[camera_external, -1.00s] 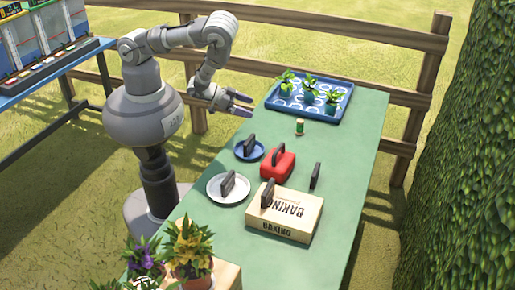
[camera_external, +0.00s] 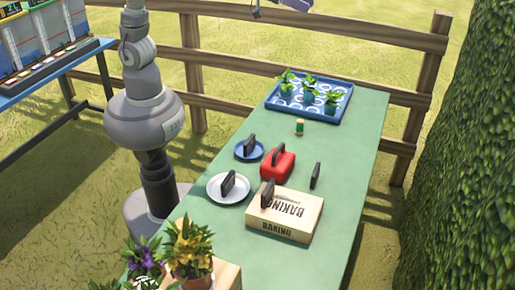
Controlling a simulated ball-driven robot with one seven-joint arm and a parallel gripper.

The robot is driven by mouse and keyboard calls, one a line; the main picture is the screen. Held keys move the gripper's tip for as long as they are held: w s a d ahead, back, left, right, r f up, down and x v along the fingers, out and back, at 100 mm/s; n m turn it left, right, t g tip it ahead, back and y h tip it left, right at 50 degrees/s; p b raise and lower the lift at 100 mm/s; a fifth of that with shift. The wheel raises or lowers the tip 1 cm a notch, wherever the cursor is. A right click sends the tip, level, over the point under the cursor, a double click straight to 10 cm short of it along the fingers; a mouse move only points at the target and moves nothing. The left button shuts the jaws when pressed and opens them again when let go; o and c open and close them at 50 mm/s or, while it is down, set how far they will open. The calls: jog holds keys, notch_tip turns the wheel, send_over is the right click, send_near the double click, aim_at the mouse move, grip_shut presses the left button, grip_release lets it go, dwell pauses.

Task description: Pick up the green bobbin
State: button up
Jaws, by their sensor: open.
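The green bobbin (camera_external: 299,127) is small, green with pale ends, and stands upright on the green table, just in front of the blue tray. My gripper (camera_external: 286,4) shows only in part, cut off by the top edge of the view. It is open, high above the far end of the table and well apart from the bobbin. Most of my forearm is out of the picture.
The blue patterned tray (camera_external: 341,110) holds potted seedlings behind the bobbin. Nearer are a red box (camera_external: 274,166), a blue plate (camera_external: 240,154), a white plate (camera_external: 214,194), a dark upright block (camera_external: 316,175) and a baking box (camera_external: 285,215). Flowerpots (camera_external: 190,255) stand at the front.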

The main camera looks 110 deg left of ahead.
jog(key=s+d+r, duration=0.1)
jog(key=s+r, duration=0.3)
jog(key=r, duration=0.3)
jog(key=s+d+r+m+h, duration=0.1)
jog(key=s+d+r, duration=0.1)
jog(key=r, duration=0.4)
jog(key=shift+s+r+t+b, duration=0.35)
jog(key=shift+s+t, duration=0.05)
jog(key=shift+s, duration=0.5)
jog(key=shift+m+h, duration=0.3)
jog(key=shift+m, duration=0.6)
jog(key=s+r, duration=0.3)
jog(key=s+d+r, duration=0.1)
jog(key=s+r, duration=0.2)
jog(key=s, duration=0.1)
jog(key=s+d+r, duration=0.1)
jog(key=s+r, duration=0.2)
jog(key=shift+s+d+r, duration=0.1)
jog(key=shift+s+d, duration=0.1)
jog(key=shift+s, duration=0.05)
jog(key=c, duration=0.4)
jog(key=shift+s+r, duration=0.1)
jog(key=c, duration=0.4)
